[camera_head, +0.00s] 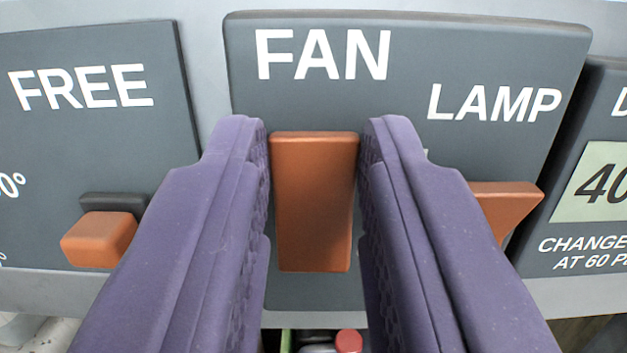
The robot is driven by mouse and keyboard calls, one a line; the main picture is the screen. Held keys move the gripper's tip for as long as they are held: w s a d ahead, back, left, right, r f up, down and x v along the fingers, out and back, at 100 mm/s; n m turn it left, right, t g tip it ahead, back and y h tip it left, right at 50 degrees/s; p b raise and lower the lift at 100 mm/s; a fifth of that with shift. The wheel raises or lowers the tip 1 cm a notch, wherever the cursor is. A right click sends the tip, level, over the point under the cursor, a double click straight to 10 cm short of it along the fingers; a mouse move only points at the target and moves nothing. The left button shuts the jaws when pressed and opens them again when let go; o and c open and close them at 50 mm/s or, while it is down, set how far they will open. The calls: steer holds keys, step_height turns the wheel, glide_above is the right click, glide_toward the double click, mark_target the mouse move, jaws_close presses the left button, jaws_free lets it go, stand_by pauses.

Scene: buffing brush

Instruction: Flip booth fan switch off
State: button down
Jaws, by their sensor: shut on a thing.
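The fan switch is an orange rocker or paddle (312,200) under the white word FAN on a dark grey panel (408,55). My gripper (316,150) has two purple fingers, one on each side of the orange switch. The fingers are shut on the switch, with their tips near its top edge.
A second orange switch (503,203) under LAMP is partly hidden by my right finger. At the left, a panel marked FREE (90,140) has an orange knob (99,238). A labelled gauge panel (600,185) is at the right edge. A red-capped item (348,341) shows below.

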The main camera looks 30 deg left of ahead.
steer(key=shift+s+f+t+y+b, duration=0.1)
steer(key=shift+f+t+y+b, duration=0.35)
steer(key=shift+b, duration=0.7)
steer(key=shift+d+r+t, duration=0.1)
steer(key=shift+r+t, duration=0.05)
steer(key=shift+t, duration=0.2)
steer(key=c, duration=0.9)
jaws_free()
steer(key=p+v, duration=0.1)
steer(key=v, duration=0.6)
steer(key=shift+s+d, duration=0.25)
steer(key=shift+s, duration=0.05)
